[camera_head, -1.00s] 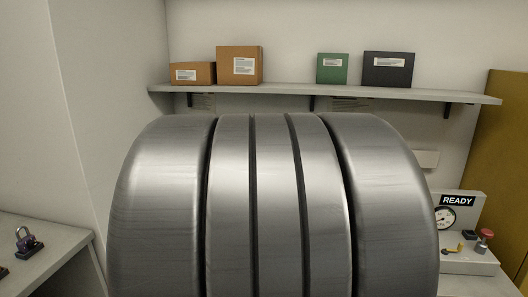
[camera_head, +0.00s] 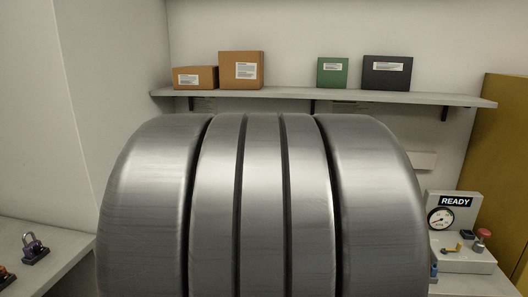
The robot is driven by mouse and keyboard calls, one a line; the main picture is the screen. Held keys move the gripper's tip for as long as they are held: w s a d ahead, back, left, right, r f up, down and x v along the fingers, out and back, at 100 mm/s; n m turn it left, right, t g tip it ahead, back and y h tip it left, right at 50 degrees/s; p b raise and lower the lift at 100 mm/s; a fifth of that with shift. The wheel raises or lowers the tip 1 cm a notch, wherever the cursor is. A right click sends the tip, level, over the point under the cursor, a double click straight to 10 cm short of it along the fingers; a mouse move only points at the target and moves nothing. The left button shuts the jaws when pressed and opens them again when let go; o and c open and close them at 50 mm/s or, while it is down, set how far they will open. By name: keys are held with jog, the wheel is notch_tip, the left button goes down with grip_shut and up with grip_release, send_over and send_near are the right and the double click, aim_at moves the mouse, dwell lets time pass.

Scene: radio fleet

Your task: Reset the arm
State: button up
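A large grey banded metal cylinder, a part of my own arm, fills the middle and lower part of the head view. My gripper is not in view. What lies behind the arm part, below the shelf, is hidden.
A wall shelf (camera_head: 300,95) holds two brown boxes (camera_head: 241,70), a green box (camera_head: 332,72) and a black box (camera_head: 387,72). A READY panel (camera_head: 455,215) with a gauge and red knob stands at right. A padlock (camera_head: 34,248) sits on the left counter (camera_head: 60,250).

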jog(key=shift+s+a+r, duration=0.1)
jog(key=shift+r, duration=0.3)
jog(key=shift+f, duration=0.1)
